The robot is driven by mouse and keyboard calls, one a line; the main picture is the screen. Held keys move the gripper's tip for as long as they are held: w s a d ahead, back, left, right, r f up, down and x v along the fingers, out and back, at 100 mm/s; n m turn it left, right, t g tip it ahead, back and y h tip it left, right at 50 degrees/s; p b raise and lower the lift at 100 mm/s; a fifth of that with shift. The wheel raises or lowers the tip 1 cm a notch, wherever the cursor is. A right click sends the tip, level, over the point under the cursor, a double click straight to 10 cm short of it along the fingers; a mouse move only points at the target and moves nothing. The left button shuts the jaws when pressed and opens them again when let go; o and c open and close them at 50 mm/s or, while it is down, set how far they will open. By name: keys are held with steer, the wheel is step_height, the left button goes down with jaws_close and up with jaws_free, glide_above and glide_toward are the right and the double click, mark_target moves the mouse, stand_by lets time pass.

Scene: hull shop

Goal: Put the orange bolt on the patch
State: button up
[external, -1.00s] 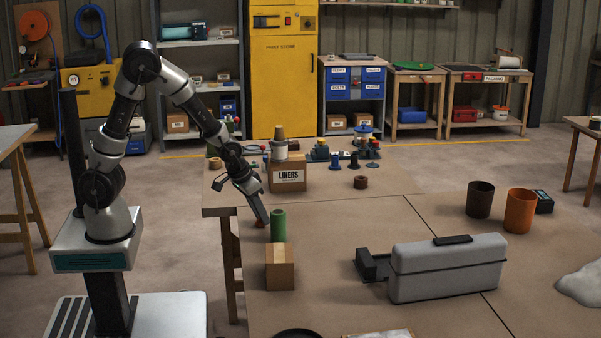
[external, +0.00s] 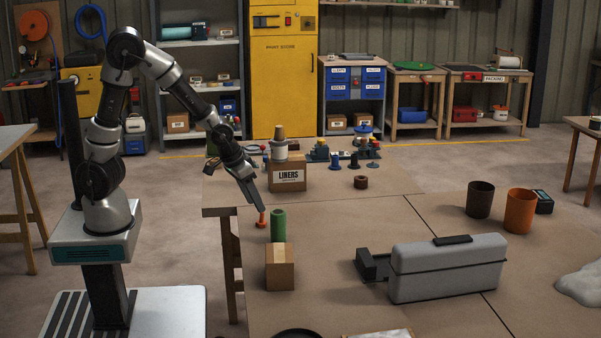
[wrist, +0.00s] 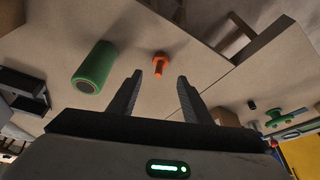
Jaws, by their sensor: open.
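The small orange bolt (external: 262,220) stands on the bench near its left edge, behind a green cylinder (external: 278,225). My gripper (external: 259,207) is just above the bolt, pointing down at a slant. In the wrist view my open gripper (wrist: 159,78) has nothing between its fingers, and the orange bolt (wrist: 159,60) lies beyond the fingertips, roughly centred between them. A pale flat sheet (external: 380,334) is cut off at the bottom edge of the external view; I cannot tell whether it is the patch.
The green cylinder (wrist: 95,67) stands left of the bolt in the wrist view. A LINERS box (external: 287,175) stands behind. A grey case (external: 448,267) lies to the right. The bench middle is fairly clear.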

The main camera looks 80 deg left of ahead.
steer(key=a+p+v, duration=0.1)
steer(key=p+v, duration=0.1)
steer(key=v, duration=0.4)
steer(key=shift+d, duration=0.5)
steer(key=shift+r, duration=0.1)
steer(key=w+d+r+m+t+h+b, duration=0.1)
steer(key=w+d+r+m+t, duration=0.1)
steer(key=r, duration=0.8)
steer(key=w+d+r+m+t, duration=0.2)
steer(key=d+r+m, duration=0.1)
steer(key=r, duration=0.6)
steer(key=s+d+f+g+p, duration=0.1)
steer(key=s+d, duration=0.1)
steer(key=s, duration=0.8)
steer(key=s+d+f+g+p, duration=0.1)
steer(key=s+g, duration=0.1)
steer(key=s, duration=0.8)
step_height(320, 180, up, 15)
steer(key=p, duration=1.5)
steer(key=shift+f+n+h, duration=0.15)
steer(key=shift+n+h, duration=0.15)
steer(key=shift+h, duration=0.1)
